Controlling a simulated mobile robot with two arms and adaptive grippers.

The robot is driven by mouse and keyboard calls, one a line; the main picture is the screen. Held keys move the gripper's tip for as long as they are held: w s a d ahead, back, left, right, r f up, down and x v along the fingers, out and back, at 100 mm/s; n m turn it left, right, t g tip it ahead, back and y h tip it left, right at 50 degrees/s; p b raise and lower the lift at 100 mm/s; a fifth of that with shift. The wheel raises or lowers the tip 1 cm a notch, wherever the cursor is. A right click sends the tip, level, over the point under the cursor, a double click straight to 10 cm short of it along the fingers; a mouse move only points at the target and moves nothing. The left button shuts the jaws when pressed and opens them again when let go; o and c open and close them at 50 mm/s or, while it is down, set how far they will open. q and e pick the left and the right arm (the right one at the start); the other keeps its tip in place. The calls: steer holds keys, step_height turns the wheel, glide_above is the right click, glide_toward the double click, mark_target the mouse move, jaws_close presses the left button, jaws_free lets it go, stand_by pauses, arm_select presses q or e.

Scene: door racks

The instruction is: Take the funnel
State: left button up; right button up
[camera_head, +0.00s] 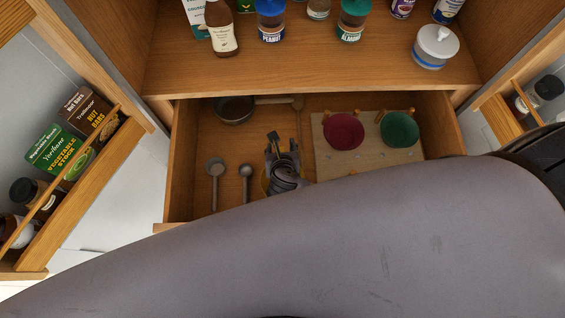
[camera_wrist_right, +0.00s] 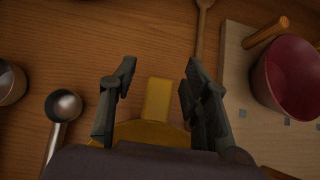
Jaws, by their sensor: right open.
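The yellow funnel (camera_wrist_right: 157,100) lies in the open drawer. In the right wrist view its narrow spout lies between my finger pads, with a gap on each side, and its wide part is partly hidden by my gripper. In the head view only a sliver of its yellow edge (camera_head: 265,182) shows beside the gripper. My right gripper (camera_head: 281,152) is over the funnel; it also shows in the wrist view (camera_wrist_right: 160,75) with its fingers apart and nothing held. My left gripper is not in view.
Two metal scoops (camera_head: 215,170) lie left of the funnel. A dark pan (camera_head: 235,109) and a wooden spoon (camera_head: 298,104) lie behind. At right, a board (camera_head: 375,162) bears a red bowl (camera_head: 343,132) and a green bowl (camera_head: 399,130). A bottle shelf (camera_head: 330,62) overhangs the drawer's back.

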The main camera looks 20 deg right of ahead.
steer(key=shift+s, duration=0.1)
steer(key=shift+c, duration=0.5)
jaws_close()
